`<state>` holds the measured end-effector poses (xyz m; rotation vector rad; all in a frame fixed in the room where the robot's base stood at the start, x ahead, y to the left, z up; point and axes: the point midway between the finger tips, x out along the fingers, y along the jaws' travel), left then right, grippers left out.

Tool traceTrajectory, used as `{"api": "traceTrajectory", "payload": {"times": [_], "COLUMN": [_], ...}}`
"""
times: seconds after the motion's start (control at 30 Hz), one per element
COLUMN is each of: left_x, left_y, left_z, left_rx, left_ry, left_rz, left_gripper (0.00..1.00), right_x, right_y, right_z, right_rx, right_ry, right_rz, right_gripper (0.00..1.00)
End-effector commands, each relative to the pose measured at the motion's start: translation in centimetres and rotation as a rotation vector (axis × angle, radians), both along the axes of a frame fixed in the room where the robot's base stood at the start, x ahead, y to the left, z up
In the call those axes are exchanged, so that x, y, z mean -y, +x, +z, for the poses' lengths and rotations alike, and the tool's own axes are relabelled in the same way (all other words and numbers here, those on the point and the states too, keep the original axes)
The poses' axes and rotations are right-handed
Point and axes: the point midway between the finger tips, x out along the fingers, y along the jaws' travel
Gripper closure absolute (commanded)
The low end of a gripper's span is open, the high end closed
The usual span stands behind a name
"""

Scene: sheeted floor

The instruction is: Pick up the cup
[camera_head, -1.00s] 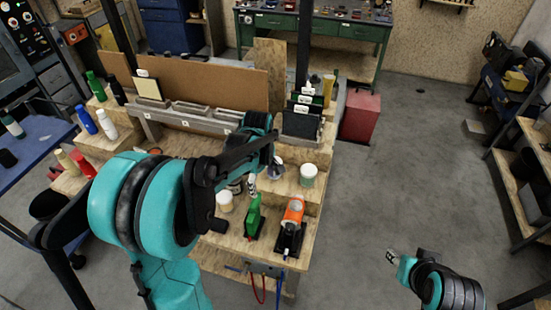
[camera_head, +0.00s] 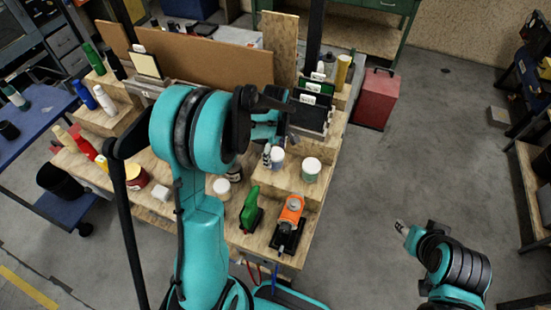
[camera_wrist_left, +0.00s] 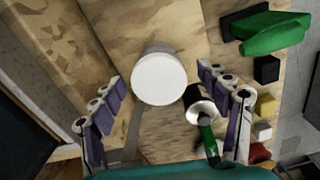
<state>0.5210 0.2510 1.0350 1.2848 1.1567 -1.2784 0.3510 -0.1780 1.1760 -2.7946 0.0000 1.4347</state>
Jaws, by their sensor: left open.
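No handled cup is clear to me. In the wrist view a white round container (camera_wrist_left: 158,79), seen from above, lies ahead of and between the fingers of my open left gripper (camera_wrist_left: 165,112). The fingers are apart from it. A small bottle-like thing with a pale end and green part (camera_wrist_left: 206,125) is beside the right finger. In the head view my left gripper (camera_head: 283,133) is partly hidden by its arm, above small pale containers, one grey-white (camera_head: 277,158) and one white-topped (camera_head: 312,170). My right gripper (camera_head: 402,228) is at lower right, over the floor, its jaws unclear.
A green tool (camera_head: 250,208) and an orange tool (camera_head: 290,212) stand at the bench's front. Another white container (camera_head: 222,189) is to their left. Bins and a brown board (camera_head: 205,62) stand behind. A red box (camera_head: 377,98) is at right; open floor lies beyond.

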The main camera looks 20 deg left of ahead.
Motion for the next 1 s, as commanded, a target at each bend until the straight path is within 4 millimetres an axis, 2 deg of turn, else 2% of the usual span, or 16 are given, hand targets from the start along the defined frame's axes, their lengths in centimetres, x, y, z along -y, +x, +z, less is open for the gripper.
{"api": "traceTrajectory", "payload": {"times": [0.1,0.2,0.43,0.47,0.67,1.0], "left_x": [-0.1,-0.1,-0.1,-0.1,-0.1,-0.1], "left_y": [0.0,0.0,0.0,0.0,0.0,0.0], "left_z": [-2.0,-2.8,-2.9,-2.9,-2.9,-2.8], "left_rx": [0.000,0.000,0.000,0.000,0.000,0.000], "left_ry": [0.000,0.000,0.000,0.000,0.000,0.000], "left_rz": [0.000,0.000,0.000,0.000,0.000,0.000], "left_gripper": [0.25,0.25,0.25,0.27,0.80,0.81], "right_x": [0.0,0.0,0.0,0.0,0.0,0.0], "right_y": [0.0,0.0,0.0,0.0,0.0,0.0], "right_z": [-0.4,-0.5,-0.5,-0.5,-0.5,-0.4], "right_rx": [0.000,0.000,0.000,0.000,0.000,0.000], "right_ry": [0.000,0.000,0.000,0.000,0.000,0.000], "right_rz": [0.000,0.000,0.000,0.000,0.000,0.000], "right_gripper": [0.60,0.60,0.60,0.60,0.60,0.60]}}
